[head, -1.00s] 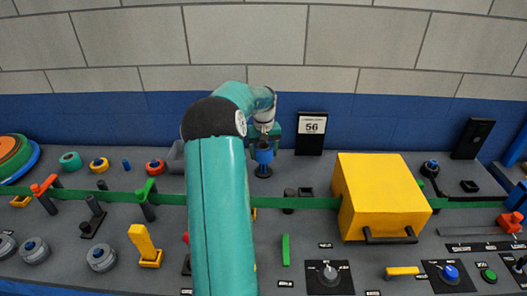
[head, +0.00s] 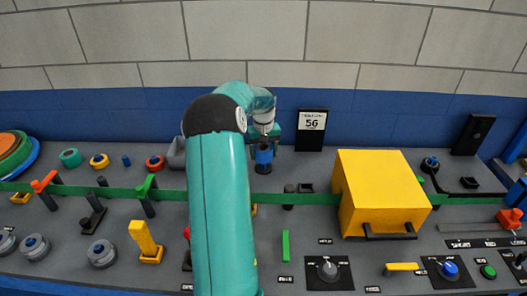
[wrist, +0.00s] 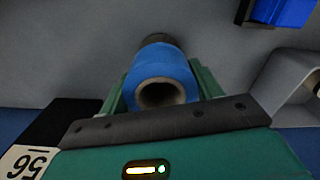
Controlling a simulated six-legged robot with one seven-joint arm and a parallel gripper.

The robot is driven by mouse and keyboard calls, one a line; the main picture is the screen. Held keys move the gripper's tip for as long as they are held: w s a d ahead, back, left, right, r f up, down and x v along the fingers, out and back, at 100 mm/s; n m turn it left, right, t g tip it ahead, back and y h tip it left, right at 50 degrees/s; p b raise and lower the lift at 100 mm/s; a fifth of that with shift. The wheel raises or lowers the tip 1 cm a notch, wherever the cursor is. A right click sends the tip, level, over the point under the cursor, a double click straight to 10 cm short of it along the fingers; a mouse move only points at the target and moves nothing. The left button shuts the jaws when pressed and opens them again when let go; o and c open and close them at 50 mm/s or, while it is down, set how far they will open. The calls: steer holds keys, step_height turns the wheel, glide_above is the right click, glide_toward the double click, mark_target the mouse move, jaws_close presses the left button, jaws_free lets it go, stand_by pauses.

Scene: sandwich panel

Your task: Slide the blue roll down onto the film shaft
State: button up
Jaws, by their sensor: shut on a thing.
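The blue roll (head: 264,156) is upright at the back of the panel, just below my gripper (head: 264,145). In the wrist view the roll (wrist: 160,67) shows its hollow, pale brown core facing the camera, with my green gripper fingers (wrist: 160,85) shut on both sides of it. The dark round base of the film shaft (head: 263,170) shows right under the roll, with little or no gap visible. The shaft's post is hidden, and I cannot tell whether the roll touches the base.
A grey bin (head: 177,153) stands left of the roll, and a display reading 56 (head: 311,130) stands behind right. A green strip (head: 310,199) crosses the panel in front. A large yellow box (head: 382,195) is to the right.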

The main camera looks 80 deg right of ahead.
steer(key=shift+f, duration=0.1)
steer(key=shift+f, duration=2)
steer(key=o, duration=1.1)
steer(key=shift+r, duration=4.85)
